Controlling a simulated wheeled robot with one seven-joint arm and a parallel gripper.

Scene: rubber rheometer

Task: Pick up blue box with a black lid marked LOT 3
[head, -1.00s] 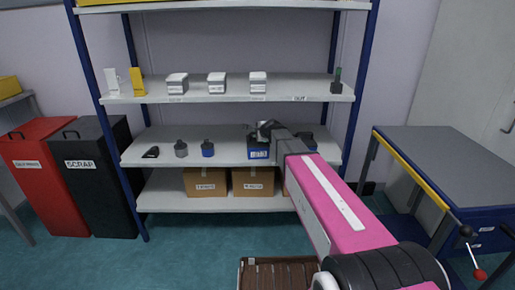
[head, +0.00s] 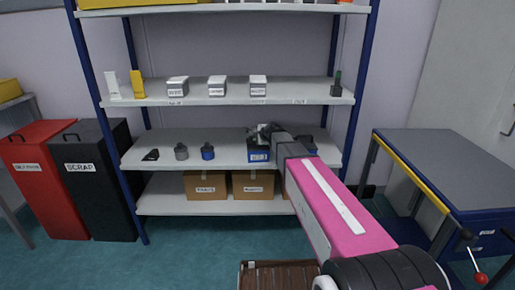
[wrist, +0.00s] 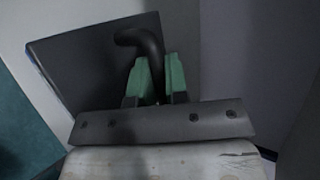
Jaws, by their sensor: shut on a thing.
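A blue box (head: 258,155) with a dark lid stands on the middle-lower shelf in the head view, partly behind my arm. Its white label is too small to read. My gripper (head: 266,133) is at the top of this box. In the wrist view, the green fingertips (wrist: 159,80) of my gripper are shut on the curved black handle (wrist: 143,42) of the dark lid (wrist: 85,62). The box's sides are mostly hidden there. I cannot see a gap between box and shelf.
Another dark item is partly hidden behind my arm. The shelf above (head: 210,99) holds several white-topped boxes. A workbench (head: 440,165) stands right.

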